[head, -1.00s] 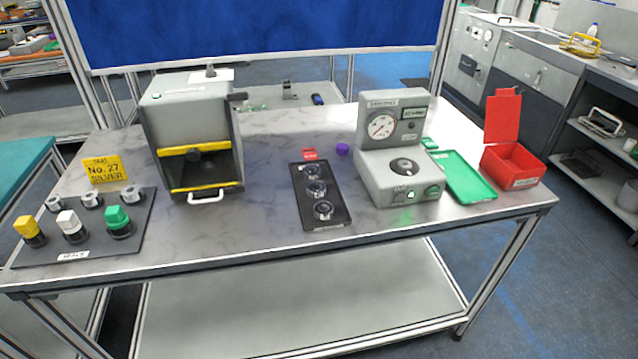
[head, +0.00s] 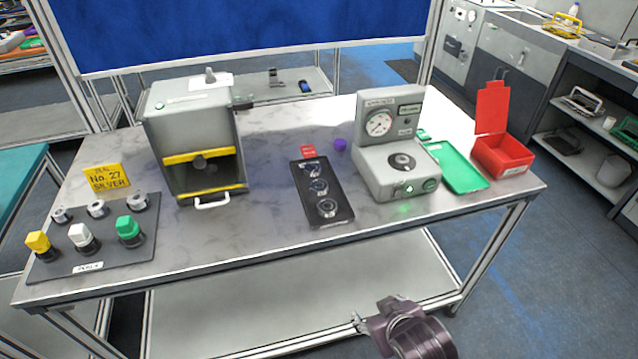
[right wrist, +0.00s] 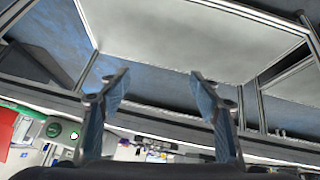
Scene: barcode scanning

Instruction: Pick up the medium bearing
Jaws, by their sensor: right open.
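A black tray (head: 338,203) near the middle of the table holds three metal bearings in a row. The middle one, which looks like the medium bearing (head: 319,186), sits between the far bearing (head: 311,170) and the near bearing (head: 327,208); their sizes are hard to compare. My right gripper (head: 359,322) is in front of the table, below its front edge and well apart from the tray. In the right wrist view my right gripper (right wrist: 156,88) has its two fingers spread with nothing between them. My left gripper is not in view.
A grey gauge device (head: 392,160) stands right of the tray, with a green tray (head: 462,170) and an open red box (head: 503,157) beyond. A grey press-like machine (head: 194,135) and a button mat (head: 110,252) are left. The table's front edge (head: 270,257) lies between gripper and tray.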

